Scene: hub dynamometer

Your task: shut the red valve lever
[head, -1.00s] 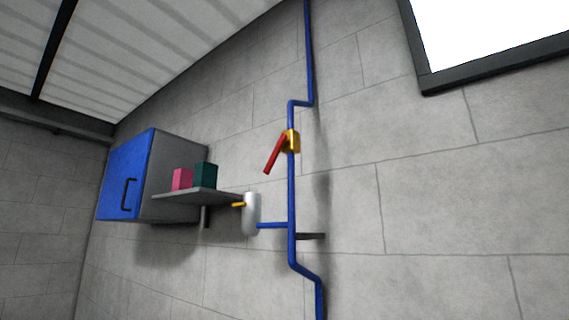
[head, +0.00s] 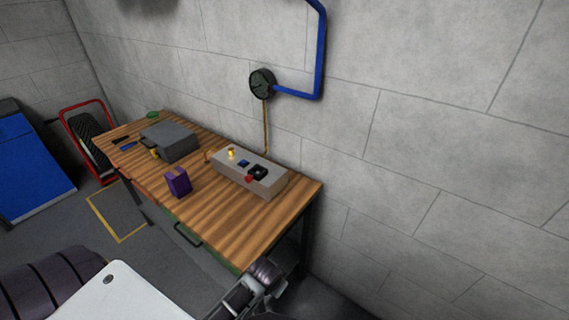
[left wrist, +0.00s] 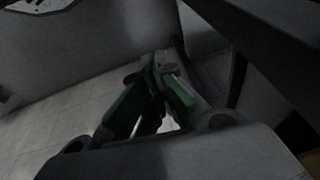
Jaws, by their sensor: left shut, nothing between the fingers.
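The red valve lever is out of view now. It showed only in the head view a second ago, on a yellow valve body on the blue wall pipe. The head view now shows a lower stretch of blue pipe (head: 320,58), bending left to a round dark gauge (head: 262,83). My left gripper (left wrist: 160,62) shows in the left wrist view with its green-padded fingers together and nothing between them. It is apart from the pipe. I see no right gripper.
A wooden workbench (head: 235,222) stands against the wall. It carries a grey case (head: 170,141), a purple box (head: 178,182) and a grey control box (head: 250,176). A red-framed cart (head: 84,115) and blue panel (head: 30,160) stand left. Wall at right is bare.

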